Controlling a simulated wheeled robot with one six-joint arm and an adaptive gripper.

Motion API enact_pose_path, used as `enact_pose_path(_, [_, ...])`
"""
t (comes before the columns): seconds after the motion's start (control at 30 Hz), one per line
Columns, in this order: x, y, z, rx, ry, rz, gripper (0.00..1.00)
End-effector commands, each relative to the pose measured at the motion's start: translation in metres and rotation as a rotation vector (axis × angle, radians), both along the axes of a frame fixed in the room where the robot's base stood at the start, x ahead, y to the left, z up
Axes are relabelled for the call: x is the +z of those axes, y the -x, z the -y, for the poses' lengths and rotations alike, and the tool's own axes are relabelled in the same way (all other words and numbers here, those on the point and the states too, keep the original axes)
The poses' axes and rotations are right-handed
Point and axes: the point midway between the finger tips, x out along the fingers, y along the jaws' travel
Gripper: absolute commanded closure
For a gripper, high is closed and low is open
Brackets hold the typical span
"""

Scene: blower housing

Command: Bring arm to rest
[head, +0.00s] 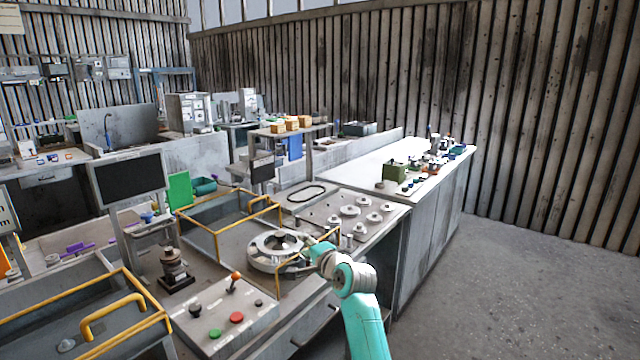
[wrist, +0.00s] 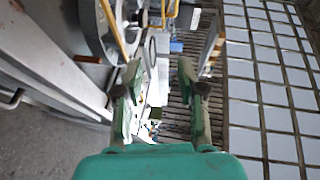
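My arm (head: 365,325), teal and white, reaches up from the bottom of the head view toward the workbench. My gripper (head: 310,243) is at its far end, just right of the round blower housing (head: 262,262) and close to its yellow rail. In the head view the fingers are too small to read. In the wrist view my gripper (wrist: 159,80) shows two green fingers with dark pads, spread apart with nothing between them. The housing's round edge (wrist: 92,35) shows at the upper left of the wrist view. I cannot tell whether a finger touches the rail.
A control panel (head: 225,318) with buttons and a lever stands at the front. Yellow-railed trays (head: 205,215) lie around the housing. A plate with round parts (head: 335,218) is behind my gripper. A white-topped bench (head: 360,172) stands beyond. The floor (head: 520,270) at right is clear.

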Motion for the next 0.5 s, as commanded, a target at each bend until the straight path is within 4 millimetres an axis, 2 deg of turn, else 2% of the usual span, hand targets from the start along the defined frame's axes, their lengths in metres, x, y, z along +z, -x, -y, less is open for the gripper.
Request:
enact_pose_path(0.33, [-0.043,0.018,0.014,-0.023,0.046,0.011,0.61])
enact_pose_path(0.5, [-0.074,0.034,0.026,-0.04,0.082,0.023,0.61])
